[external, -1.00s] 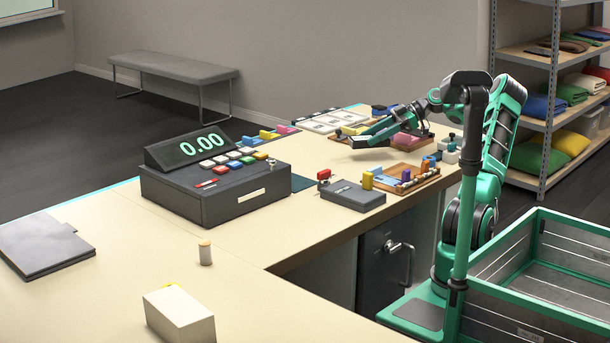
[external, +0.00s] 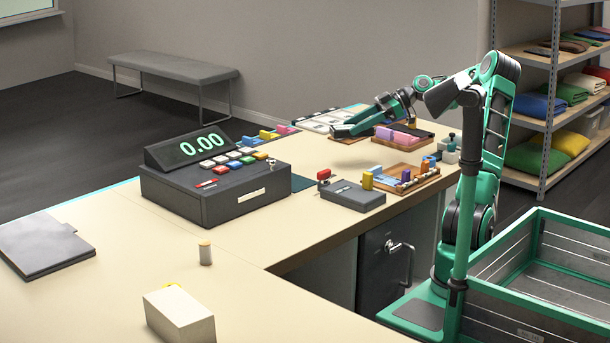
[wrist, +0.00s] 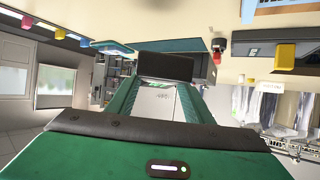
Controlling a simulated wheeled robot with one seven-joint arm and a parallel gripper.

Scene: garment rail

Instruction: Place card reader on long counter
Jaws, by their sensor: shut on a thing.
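My gripper (external: 345,131) is over the far part of the long counter (external: 300,150), pointing left, above the surface. In the wrist view its two green fingers (wrist: 166,88) close on a dark slab-like thing (wrist: 165,66) at their tips, which looks like the card reader. Its face and details are hidden, and in the external view I cannot make it out from the gripper. No clear gap between the held thing and the counter can be judged.
The cash register (external: 215,190) stands left of my gripper. A dark flat box (external: 353,196) and a red-topped item (external: 323,176) are nearer. Wooden trays (external: 404,141) with small blocks are on the right.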

